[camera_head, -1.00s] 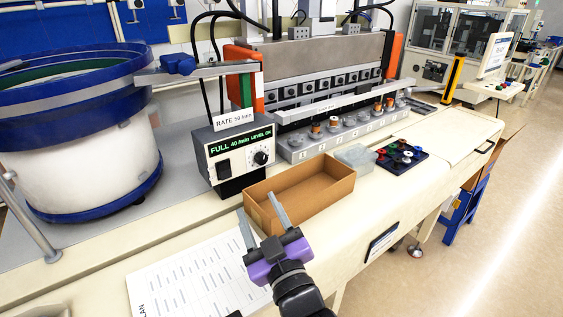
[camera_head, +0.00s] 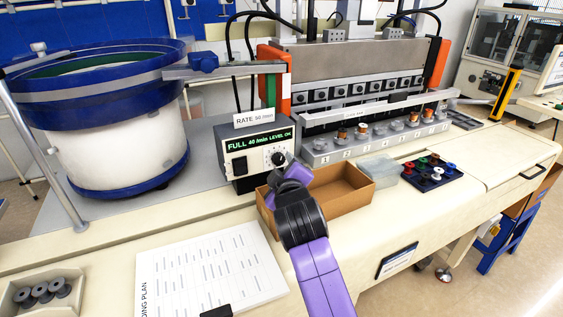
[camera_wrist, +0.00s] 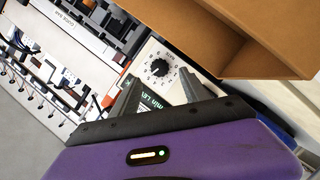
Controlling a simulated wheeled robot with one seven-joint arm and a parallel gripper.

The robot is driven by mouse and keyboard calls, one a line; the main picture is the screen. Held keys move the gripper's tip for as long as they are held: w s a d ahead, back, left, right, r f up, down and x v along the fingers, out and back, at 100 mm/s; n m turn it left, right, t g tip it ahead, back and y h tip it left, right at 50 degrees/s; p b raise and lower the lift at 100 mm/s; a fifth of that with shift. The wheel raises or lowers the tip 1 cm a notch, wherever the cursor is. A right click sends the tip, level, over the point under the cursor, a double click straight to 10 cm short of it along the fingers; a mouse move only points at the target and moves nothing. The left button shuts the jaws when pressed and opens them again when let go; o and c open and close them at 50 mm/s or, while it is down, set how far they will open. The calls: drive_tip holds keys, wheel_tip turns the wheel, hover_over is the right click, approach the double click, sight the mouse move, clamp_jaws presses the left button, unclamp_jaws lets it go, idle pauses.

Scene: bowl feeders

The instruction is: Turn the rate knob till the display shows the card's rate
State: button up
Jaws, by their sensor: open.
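The black rate knob (camera_head: 278,158) is on the right of the box's face, inside a dial of marks, and shows whole in the wrist view (camera_wrist: 159,68). My purple gripper (camera_head: 289,182) is just in front of and below the knob. In the wrist view its fingers (camera_wrist: 161,90) are apart and empty, with the knob beyond their tips.
An open cardboard box (camera_head: 345,199) sits close at the gripper's right. The bowl feeder (camera_head: 130,130) is at the left. A printed plan sheet (camera_head: 210,265) lies in front. A dark tray of coloured spools (camera_head: 428,174) and a clear lidded box (camera_head: 381,166) are further right.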

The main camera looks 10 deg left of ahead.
sight(279, 160)
drive_tip(key=shift+x, duration=2.7)
clamp_jaws()
